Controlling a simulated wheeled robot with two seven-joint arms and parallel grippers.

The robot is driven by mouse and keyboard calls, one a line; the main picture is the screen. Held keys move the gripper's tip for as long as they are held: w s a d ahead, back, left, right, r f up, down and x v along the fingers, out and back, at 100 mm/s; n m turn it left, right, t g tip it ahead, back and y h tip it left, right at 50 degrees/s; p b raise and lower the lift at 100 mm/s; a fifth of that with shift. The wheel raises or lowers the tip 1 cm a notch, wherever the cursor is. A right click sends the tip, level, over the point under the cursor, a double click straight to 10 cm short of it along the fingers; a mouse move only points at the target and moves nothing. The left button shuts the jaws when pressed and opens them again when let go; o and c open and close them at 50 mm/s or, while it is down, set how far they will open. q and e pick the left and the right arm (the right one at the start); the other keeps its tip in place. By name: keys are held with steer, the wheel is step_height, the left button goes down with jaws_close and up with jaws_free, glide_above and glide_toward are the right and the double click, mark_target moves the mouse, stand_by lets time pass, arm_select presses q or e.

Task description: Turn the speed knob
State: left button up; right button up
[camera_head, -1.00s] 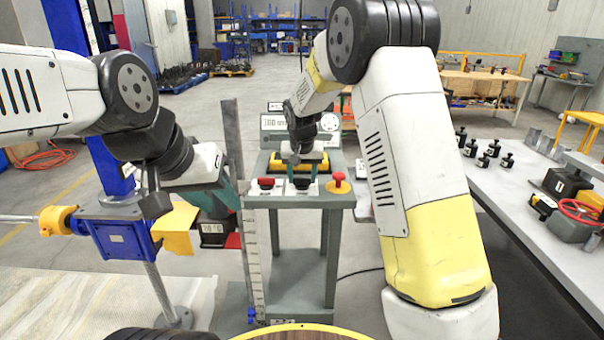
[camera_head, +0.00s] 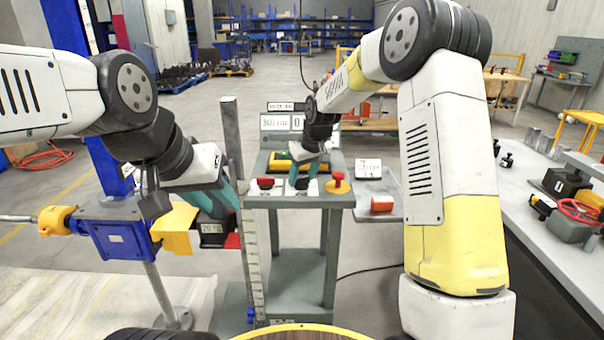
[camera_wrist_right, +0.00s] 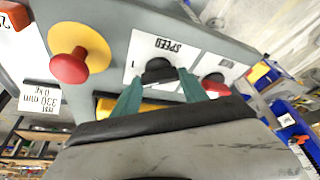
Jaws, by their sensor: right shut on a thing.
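The speed knob (camera_wrist_right: 158,70) is a black knob on a white plate marked SPEED (camera_wrist_right: 160,45), on the grey control panel (camera_head: 285,201). In the wrist view it sits between the two green fingers of my right gripper (camera_wrist_right: 159,76), which is shut on it. In the head view my right gripper (camera_head: 302,180) reaches down to the middle of the panel front and its fingers hide the knob. My left gripper (camera_head: 222,200) has green fingers left of the panel, near a black labelled block (camera_head: 212,236); whether it is open or shut cannot be seen.
A red mushroom button on a yellow base (camera_head: 338,184) is right of the knob, and a red button (camera_head: 265,183) is left. A display (camera_head: 297,122) stands behind. A tray with a red block (camera_head: 382,203) is to the right. A tall grey post (camera_head: 233,150) stands left.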

mark_target(310, 191)
steer(key=shift+d+n+g+y, duration=0.1)
steer(key=shift+n+g+y, duration=0.25)
steer(key=shift+n, duration=0.75)
steer(key=o, duration=1.4)
steer(key=v, duration=0.7)
steer(key=shift+d+r, duration=0.15)
steer(key=shift+r, duration=0.2)
